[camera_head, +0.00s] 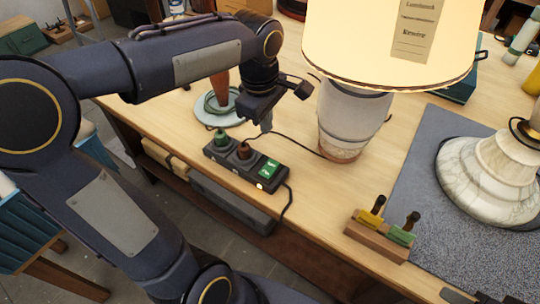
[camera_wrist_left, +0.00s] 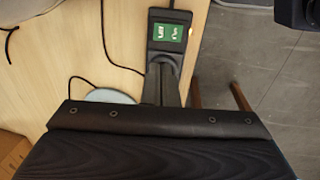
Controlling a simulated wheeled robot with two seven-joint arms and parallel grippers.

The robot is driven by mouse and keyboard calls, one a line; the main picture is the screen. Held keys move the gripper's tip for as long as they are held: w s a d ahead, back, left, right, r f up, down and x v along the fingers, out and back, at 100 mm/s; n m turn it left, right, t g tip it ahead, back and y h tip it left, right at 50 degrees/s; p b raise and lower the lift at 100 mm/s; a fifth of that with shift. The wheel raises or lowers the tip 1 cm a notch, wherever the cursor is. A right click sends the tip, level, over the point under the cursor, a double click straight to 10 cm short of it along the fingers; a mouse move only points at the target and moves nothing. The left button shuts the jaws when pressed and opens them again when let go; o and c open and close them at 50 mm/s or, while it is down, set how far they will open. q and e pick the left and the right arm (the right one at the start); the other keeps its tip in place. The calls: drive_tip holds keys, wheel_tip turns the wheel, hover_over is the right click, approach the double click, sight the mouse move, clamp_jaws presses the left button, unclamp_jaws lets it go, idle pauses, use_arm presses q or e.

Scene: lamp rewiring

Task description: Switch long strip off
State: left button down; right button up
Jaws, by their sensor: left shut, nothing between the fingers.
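The long black power strip (camera_head: 246,166) lies on the wooden table near its front edge. A green plug (camera_head: 221,138) and a brown plug (camera_head: 243,151) sit in it. Its green switch (camera_head: 268,170) with white marks is at the right end, beside a small bright light. The switch also shows in the left wrist view (camera_wrist_left: 167,33). My left gripper (camera_head: 266,126) is shut and empty, pointing down just behind the strip, apart from the switch. Its fingers (camera_wrist_left: 161,82) hide part of the strip in the wrist view. My right gripper is not in view.
A lamp with a bright cream shade (camera_head: 375,40) and tag stands right of my gripper. A black cord runs from its base. A wooden block (camera_head: 378,238) with yellow and green pieces is at the front. A marble lamp base (camera_head: 490,175) stands on a grey mat (camera_head: 415,190).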

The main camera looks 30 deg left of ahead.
sight(271, 164)
use_arm(q)
drive_tip(key=shift+f, duration=0.1)
drive_tip(key=f, duration=0.4)
drive_tip(key=w+f, duration=0.1)
drive_tip(key=f, duration=0.8)
drive_tip(key=shift+w+f, duration=0.35)
drive_tip(key=shift+d+f, duration=0.1)
